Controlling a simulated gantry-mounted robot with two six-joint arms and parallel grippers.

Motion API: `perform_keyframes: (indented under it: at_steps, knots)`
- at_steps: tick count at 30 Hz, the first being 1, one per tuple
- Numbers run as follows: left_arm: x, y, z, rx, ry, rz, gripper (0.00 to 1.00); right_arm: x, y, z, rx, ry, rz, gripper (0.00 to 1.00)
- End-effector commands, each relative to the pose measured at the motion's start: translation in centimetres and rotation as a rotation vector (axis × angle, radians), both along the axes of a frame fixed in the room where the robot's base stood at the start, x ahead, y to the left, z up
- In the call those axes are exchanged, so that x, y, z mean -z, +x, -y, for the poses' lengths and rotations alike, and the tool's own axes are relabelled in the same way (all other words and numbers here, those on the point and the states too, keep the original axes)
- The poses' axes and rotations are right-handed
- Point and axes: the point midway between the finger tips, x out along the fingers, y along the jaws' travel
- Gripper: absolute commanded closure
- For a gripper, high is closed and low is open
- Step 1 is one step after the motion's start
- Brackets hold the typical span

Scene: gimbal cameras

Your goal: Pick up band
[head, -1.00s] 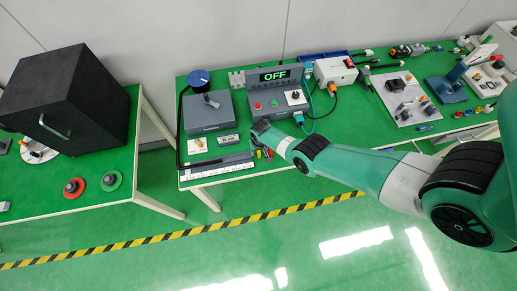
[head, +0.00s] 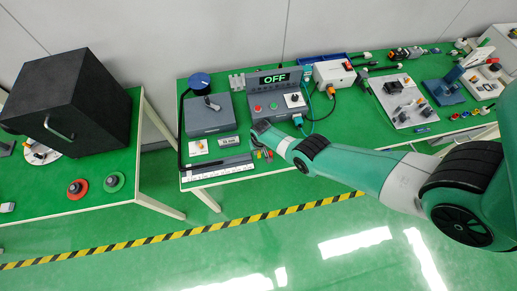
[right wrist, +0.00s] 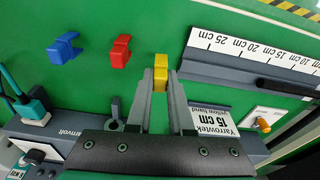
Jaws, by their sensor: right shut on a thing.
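A small yellow band (right wrist: 161,67), shaped like a clip, sits between the fingertips of my right gripper (right wrist: 160,78) in the right wrist view. The fingers are shut on it. A red band (right wrist: 120,52) and a blue band (right wrist: 65,47) lie apart to its left on the green table. A label card (right wrist: 212,122) beside the gripper reads "yellow band" and "15 cm". In the head view my right gripper (head: 258,132) points down at the table's front edge, and the bands are tiny there. My left gripper is not in view.
A ruler (right wrist: 250,50) with a dark bar lies right of the gripper in the wrist view. In the head view a grey unit (head: 280,105) displays "OFF", beside another grey box (head: 208,118). A black cabinet (head: 70,105) stands on the left table.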

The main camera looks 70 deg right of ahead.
Motion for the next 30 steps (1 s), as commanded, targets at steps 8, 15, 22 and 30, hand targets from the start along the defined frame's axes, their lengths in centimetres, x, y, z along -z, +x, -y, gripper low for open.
perform_keyframes:
  at_steps: [8,15,22,30]
  knots:
    - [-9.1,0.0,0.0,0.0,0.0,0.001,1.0,-6.7,-3.4,-0.4,0.002,0.001,-0.002,1.0]
    - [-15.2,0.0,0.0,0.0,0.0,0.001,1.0,-10.0,-9.3,-1.2,0.005,0.002,-0.002,1.0]
    - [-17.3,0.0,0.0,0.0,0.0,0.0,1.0,-11.0,-13.2,-1.5,0.002,0.001,0.0,1.0]
    - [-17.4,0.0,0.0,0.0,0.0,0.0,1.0,-11.0,-13.9,-1.6,0.0,0.0,0.0,1.0]
